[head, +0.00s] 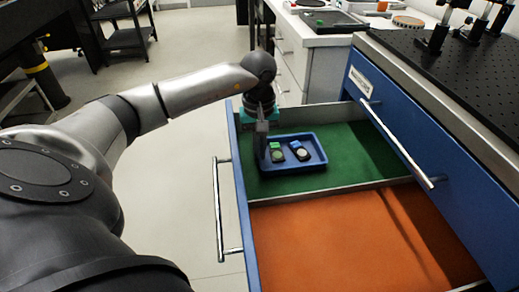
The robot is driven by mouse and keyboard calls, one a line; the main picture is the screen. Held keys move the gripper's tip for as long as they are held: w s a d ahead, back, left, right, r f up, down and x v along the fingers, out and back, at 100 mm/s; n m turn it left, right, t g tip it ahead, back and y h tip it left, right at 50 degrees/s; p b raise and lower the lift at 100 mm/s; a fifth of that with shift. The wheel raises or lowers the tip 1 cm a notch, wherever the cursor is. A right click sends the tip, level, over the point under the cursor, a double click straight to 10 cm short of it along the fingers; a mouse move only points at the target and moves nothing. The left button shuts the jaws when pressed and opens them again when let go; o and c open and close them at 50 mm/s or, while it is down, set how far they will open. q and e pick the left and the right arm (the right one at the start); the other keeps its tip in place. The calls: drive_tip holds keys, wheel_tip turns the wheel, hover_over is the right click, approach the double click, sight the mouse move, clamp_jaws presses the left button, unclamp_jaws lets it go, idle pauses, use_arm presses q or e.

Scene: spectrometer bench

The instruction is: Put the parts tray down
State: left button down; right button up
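The parts tray (313,166) is a small blue open tray in the pulled-out drawer, over the green-lined compartment (350,150). It looks level and holds two small dark parts, one with a green top (276,149) and one with a pale round face (301,151). My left gripper (262,158) points down at the tray's left wall and appears shut on it; the fingertips are partly hidden. I cannot tell whether the tray touches the green floor or hangs slightly above it. My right gripper is out of view.
A metal divider (330,191) separates the green compartment from an empty orange-lined one (350,240) nearer me. The drawer's front with its bar handle (219,210) is at left. A blue cabinet (400,110) with another handle stands at right, under a black breadboard (450,75).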

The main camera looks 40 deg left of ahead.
use_arm(q)
drive_tip(key=shift+f, duration=0.2)
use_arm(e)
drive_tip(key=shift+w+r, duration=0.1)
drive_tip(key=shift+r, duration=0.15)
use_arm(q)
drive_tip(key=c, duration=1.1)
unclamp_jaws()
drive_tip(key=shift+o, duration=0.2)
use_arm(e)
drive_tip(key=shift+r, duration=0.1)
use_arm(q)
drive_tip(key=shift+r, duration=0.2)
wheel_tip(320, 180, up, 12)
drive_tip(key=p, duration=0.4)
drive_tip(key=shift+p, duration=0.35)
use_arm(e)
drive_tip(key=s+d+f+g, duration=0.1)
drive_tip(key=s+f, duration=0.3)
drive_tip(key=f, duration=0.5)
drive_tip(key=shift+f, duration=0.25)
use_arm(q)
drive_tip(key=shift+d+f, duration=0.1)
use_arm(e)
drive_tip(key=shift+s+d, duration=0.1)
